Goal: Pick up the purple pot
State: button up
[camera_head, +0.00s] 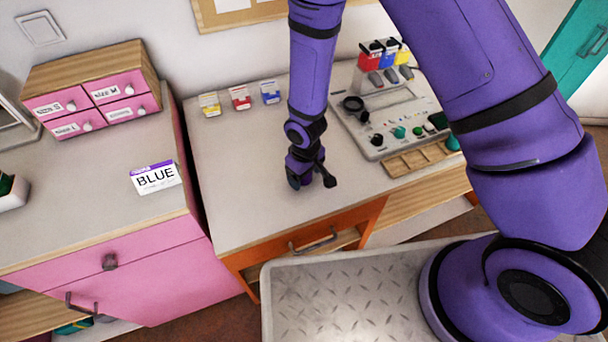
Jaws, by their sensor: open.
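I cannot make out a purple pot in the head view; the only large purple shapes are my own arm. My gripper (312,181) hangs low over the grey-topped desk (240,190), near its middle. Its dark fingers are apart, and nothing shows between them. A grey board (393,97) with several small knobs or pots, among them green and black ones, lies to the right of my gripper. The upper arm hides part of the desk's right side, and the wrist covers the spot right below it.
Small yellow, red and blue packets (240,98) stand at the desk's back. A wooden tray (419,160) lies in front of the board. A BLUE card (156,178) and a pink drawer box (97,108) are on the left cabinet. The desk left of my gripper is clear.

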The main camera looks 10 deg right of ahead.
jog(key=shift+f, duration=0.2)
jog(key=c, duration=0.9)
jog(key=shift+c, duration=0.9)
jog(key=shift+r, duration=0.15)
